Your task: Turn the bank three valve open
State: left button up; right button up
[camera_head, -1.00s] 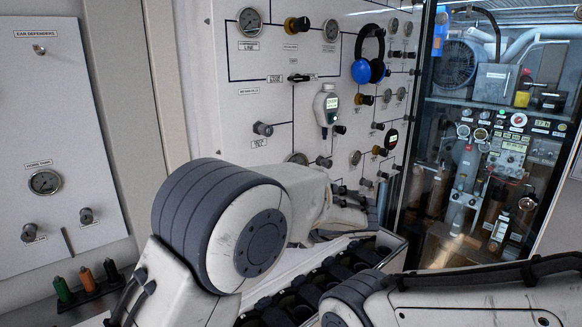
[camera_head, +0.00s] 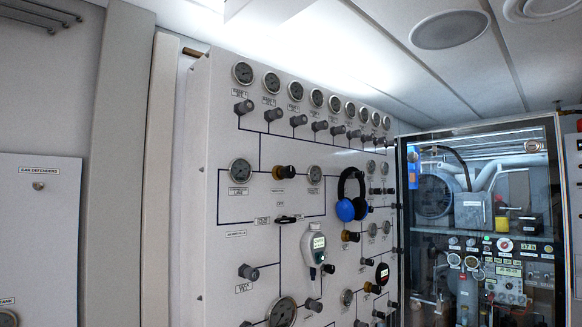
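The white fill panel (camera_head: 222,146) stands in the middle of the view, with a row of gauges along its top and a row of dark grey valve knobs below them. The third knob from the left (camera_head: 298,120) sits below the third gauge (camera_head: 296,91), with a small label between them. The labels in this row look like bank labels, but their numbers are too small to read surely. I cannot tell from the knob whether this valve is open or shut. Neither gripper is in view.
Blue ear defenders (camera_head: 352,195) and a white handheld meter (camera_head: 313,246) hang on the panel's front. A glass-fronted cabinet (camera_head: 480,230) stands to the right. The space before the top valve row looks clear.

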aim_at(301, 120)
jog(key=u, duration=0.05)
jog(key=k, duration=0.3)
jog(key=z, duration=0.8)
jog(key=i, duration=0.8)
jog(key=u, duration=0.4)
jog(key=i, duration=0.7)
jog(key=u, duration=0.45)
